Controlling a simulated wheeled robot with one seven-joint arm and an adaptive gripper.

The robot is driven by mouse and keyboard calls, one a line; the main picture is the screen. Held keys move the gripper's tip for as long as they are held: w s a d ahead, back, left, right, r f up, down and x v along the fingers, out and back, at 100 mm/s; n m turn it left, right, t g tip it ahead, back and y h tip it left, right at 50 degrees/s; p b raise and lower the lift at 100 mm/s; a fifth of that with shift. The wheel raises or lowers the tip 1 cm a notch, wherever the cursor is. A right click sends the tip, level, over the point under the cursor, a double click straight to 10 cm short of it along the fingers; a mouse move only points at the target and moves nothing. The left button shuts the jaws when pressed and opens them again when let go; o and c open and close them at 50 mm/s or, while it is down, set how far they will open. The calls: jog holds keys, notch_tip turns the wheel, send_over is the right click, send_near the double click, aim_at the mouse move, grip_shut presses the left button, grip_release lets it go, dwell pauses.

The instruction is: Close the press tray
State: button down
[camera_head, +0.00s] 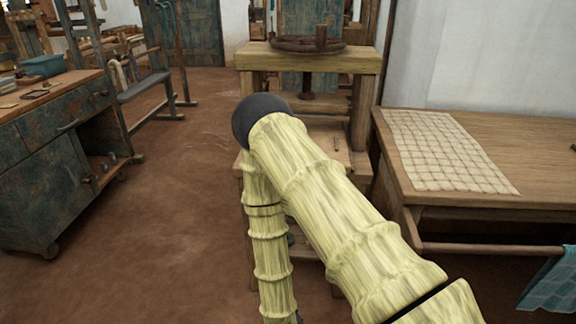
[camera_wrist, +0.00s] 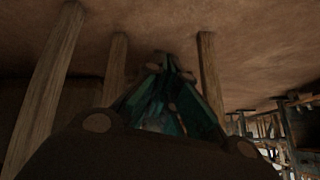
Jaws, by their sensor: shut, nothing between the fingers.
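A wooden press (camera_head: 310,60) stands in the middle of the head view, with a dark wheel (camera_head: 307,43) on its top beam. A lower wooden board (camera_head: 330,135) shows between its posts. My arm covers much of the press's lower part, and I cannot tell how far the press tray is out. My gripper (camera_wrist: 165,68) shows in the wrist view as teal fingers closed together with nothing between them. Wooden posts (camera_wrist: 212,75) stand around it. I cannot see it touching any of them. In the head view the gripper is mostly hidden behind my arm.
A wooden table (camera_head: 545,165) with a checked cloth (camera_head: 440,150) stands at the right. A worn workbench (camera_head: 50,135) with a blue box (camera_head: 43,66) is at the left. A bench (camera_head: 145,86) stands behind it. The brown floor (camera_head: 185,170) between is clear.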

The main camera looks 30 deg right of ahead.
jog(key=w+a+r+m+g+h+p, duration=0.1)
jog(key=w+r+m+h+p, duration=0.5)
jog(key=r, duration=0.7)
jog(key=w+a+r+m+h+p, duration=0.1)
jog(key=w+r+m+h+p, duration=0.2)
jog(key=r+m, duration=0.7)
jog(key=w+a+r+m+g+h+p, duration=0.1)
jog(key=w+r+m+h+p, duration=0.35)
jog(key=r, duration=1.05)
jog(key=w+d+f+m+y+p, duration=0.1)
jog(key=w+d+f+p, duration=0.1)
jog(key=w+d, duration=0.4)
jog(key=shift+d+y+p, duration=0.35)
jog(key=shift+d+p, duration=0.55)
jog(key=shift+d, duration=2)
